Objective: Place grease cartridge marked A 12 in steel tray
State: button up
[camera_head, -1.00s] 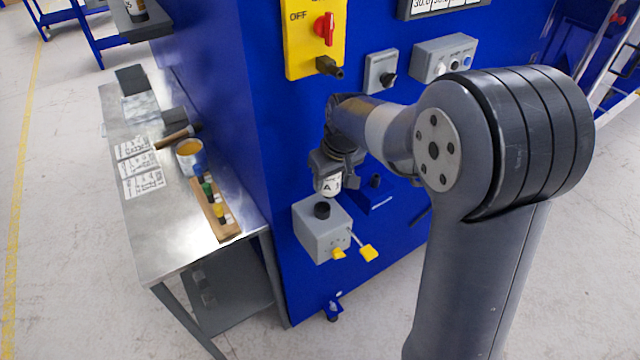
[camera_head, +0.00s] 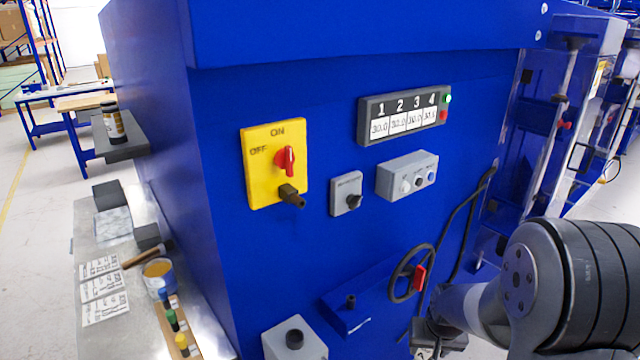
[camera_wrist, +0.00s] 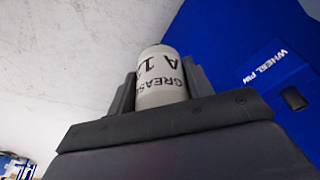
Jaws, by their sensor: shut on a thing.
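The white grease cartridge (camera_wrist: 161,80) shows in the wrist view, its black print reading "GREASE" and "A 1", with the rest turned out of sight. My gripper (camera_wrist: 163,92) is shut on it, a dark finger on each side. In the head view my gripper (camera_head: 438,338) is at the bottom edge, right of the blue ledge, and the cartridge is hard to make out there. I cannot pick out a steel tray for certain in either view.
A blue ledge (camera_head: 378,292) with a black pin, a handwheel (camera_head: 410,273) and a grey box (camera_head: 293,340) are on the blue machine's front. A steel-topped bench (camera_head: 135,335) at left carries papers, a tin (camera_head: 159,278) and coloured-capped items. A dark shelf (camera_head: 122,148) holds a bottle.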

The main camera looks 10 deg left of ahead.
aim_at(115, 225)
jog(key=j+z, duration=0.1)
jog(key=z, duration=0.3)
jog(key=j+z, duration=0.1)
jog(key=z, duration=0.3)
jog(key=j+z, duration=0.1)
jog(key=z, duration=0.7)
jog(key=k+j+z, duration=0.15)
jog(key=z, duration=0.25)
jog(key=k+j+z, duration=0.1)
jog(key=k+z, duration=0.25)
jog(key=k+l+u, duration=0.1)
jog(key=k+u, duration=0.3)
jog(key=k, duration=0.45)
jog(key=k+z, duration=0.35)
jog(key=k+l+z, duration=0.6)
jog(key=k+z, duration=0.15)
jog(key=k, duration=0.15)
jog(key=k+j+z, duration=0.25)
jog(key=k+z, duration=0.25)
jog(key=k+j+z, duration=0.15)
jog(key=k+z, duration=0.2)
jog(key=z, duration=0.15)
jog(key=k+z, duration=1.2)
jog(key=k+l+z, duration=0.2)
jog(key=k+z, duration=0.2)
jog(key=k+j+u, duration=0.1)
jog(key=k+u, duration=0.2)
jog(key=k, duration=0.15)
jog(key=k+j+u, duration=0.1)
jog(key=u, duration=1.45)
